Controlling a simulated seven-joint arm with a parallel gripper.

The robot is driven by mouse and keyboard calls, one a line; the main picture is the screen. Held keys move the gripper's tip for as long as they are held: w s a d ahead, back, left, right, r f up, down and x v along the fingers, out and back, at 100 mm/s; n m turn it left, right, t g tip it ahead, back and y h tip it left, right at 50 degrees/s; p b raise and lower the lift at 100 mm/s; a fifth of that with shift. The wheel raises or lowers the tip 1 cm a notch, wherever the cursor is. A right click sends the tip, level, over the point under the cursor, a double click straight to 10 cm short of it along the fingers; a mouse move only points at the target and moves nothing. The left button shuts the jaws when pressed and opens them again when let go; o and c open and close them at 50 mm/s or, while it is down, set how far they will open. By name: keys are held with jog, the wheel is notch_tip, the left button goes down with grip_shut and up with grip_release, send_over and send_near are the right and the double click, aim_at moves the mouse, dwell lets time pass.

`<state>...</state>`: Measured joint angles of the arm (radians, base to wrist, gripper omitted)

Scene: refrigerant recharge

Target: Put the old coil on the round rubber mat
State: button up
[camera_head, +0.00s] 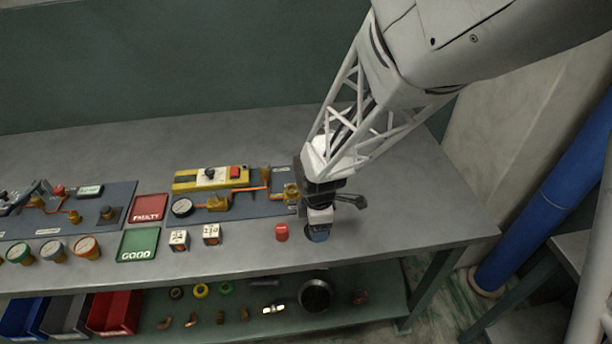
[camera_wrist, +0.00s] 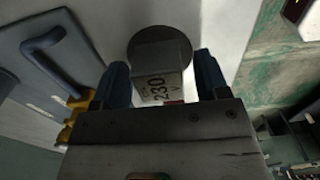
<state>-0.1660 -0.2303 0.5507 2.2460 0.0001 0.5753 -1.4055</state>
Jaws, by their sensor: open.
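The old coil (camera_wrist: 160,86), a pale block marked 230 V, stands between my two blue fingers in the wrist view. Gaps show on both sides of it. A dark round disc (camera_wrist: 158,46), which looks like the round rubber mat, shows just beyond the coil, partly covered by it. Whether the coil touches the disc is not clear. In the head view my gripper (camera_head: 319,222) is open, pointing down low over the bench's front right. A blue-dark round shape (camera_head: 318,236) shows under it there, and the coil is mostly hidden.
Left of my gripper are a red cap (camera_head: 282,232) and two coil blocks marked 24 (camera_head: 179,240) and 230 (camera_head: 212,234). Behind is the valve panel (camera_head: 245,208). Red FAULTY (camera_head: 150,207) and green GOOD (camera_head: 138,243) trays lie farther left. Bare bench lies right of my gripper.

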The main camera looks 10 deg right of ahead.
jog(key=shift+r, duration=0.1)
notch_tip(320, 180, up, 12)
dwell(0.7)
jog(key=shift+r, duration=0.15)
dwell(0.4)
jog(key=s+d+r+m+t, duration=0.1)
jog(key=s+d+r+m, duration=0.3)
jog(key=m, duration=0.5)
jog(key=s+d+r+m+t, duration=0.1)
jog(key=s+d+r+m, duration=0.3)
jog(key=s+r+m, duration=0.5)
jog(key=shift+s+t, duration=0.3)
jog(key=shift+s, duration=0.95)
